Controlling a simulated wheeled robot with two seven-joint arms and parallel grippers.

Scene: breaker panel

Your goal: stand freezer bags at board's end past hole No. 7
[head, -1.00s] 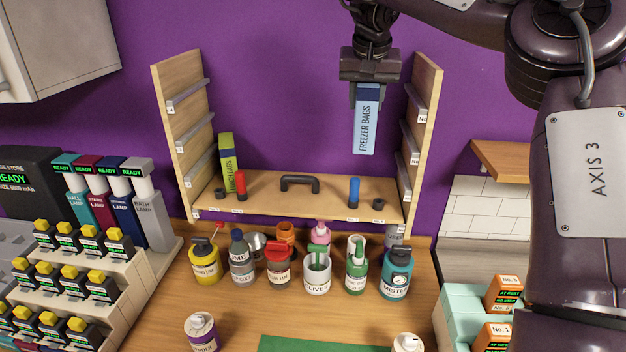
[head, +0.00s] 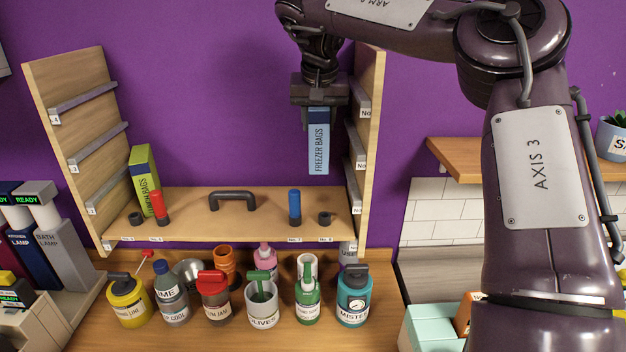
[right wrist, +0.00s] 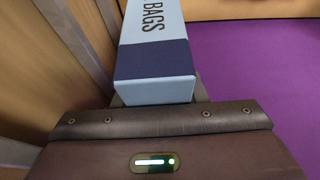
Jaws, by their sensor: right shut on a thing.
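The freezer bags box (head: 319,150), light blue with a dark blue band, hangs upright in my right gripper (head: 319,103), which is shut on its top end. It also shows in the right wrist view (right wrist: 155,60). The box is above the right part of the wooden board (head: 265,204), apart from it. The board carries a red peg (head: 158,206) near the left, a black handle (head: 233,201) mid-way, a blue peg (head: 294,206) by the No. 7 label (head: 294,239), and a dark socket (head: 325,218) by No. 8. My left gripper is not in view.
A green lunch bags box (head: 144,179) stands at the board's left end. Several jars and bottles (head: 263,303) stand below in front.

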